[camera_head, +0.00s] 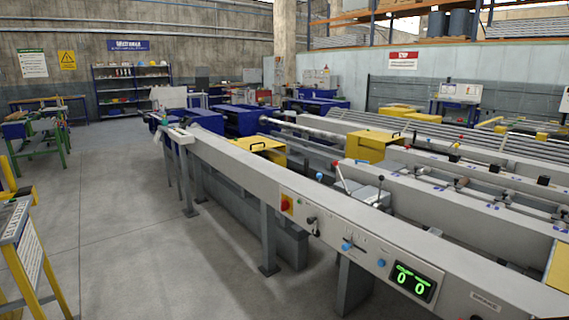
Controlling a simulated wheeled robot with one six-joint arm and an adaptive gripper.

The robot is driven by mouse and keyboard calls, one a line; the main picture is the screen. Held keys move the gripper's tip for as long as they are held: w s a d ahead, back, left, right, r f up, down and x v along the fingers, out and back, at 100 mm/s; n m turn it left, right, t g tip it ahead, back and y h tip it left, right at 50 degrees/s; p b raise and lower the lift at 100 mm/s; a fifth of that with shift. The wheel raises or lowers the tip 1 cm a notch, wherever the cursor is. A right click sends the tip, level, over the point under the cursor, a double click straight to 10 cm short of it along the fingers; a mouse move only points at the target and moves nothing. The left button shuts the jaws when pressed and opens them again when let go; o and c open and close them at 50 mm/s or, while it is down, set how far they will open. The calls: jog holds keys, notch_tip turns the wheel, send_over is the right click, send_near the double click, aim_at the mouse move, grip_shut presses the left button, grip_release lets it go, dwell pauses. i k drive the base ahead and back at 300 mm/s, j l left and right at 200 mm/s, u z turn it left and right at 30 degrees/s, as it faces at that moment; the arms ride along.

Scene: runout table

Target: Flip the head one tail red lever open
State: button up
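Small red knobs also show farther back on the machine, one near the yellow box (407,147) and one farther right (460,138). They are too small to read in detail. No label shows which lever is the head one tail lever. My gripper is not in view.
The grey front beam (225,160) runs from back left to front right, with a panel of knobs and a green digital display (412,281). Yellow covers (258,150) (372,147) stand behind it. A yellow-legged stand (22,250) is at left. The floor (125,225) between is clear.

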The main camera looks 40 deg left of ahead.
aim_at(341, 177)
jog(key=u, duration=1.1)
jog(key=i+j, duration=0.25)
jog(key=i, duration=0.2)
jog(key=i+j, duration=0.2)
jog(key=i, duration=0.2)
jog(key=i+j, duration=0.25)
jog(key=i, duration=0.2)
jog(key=i+j+u, duration=0.1)
jog(key=i, duration=0.3)
jog(key=i+j, duration=0.3)
jog(key=i, duration=0.15)
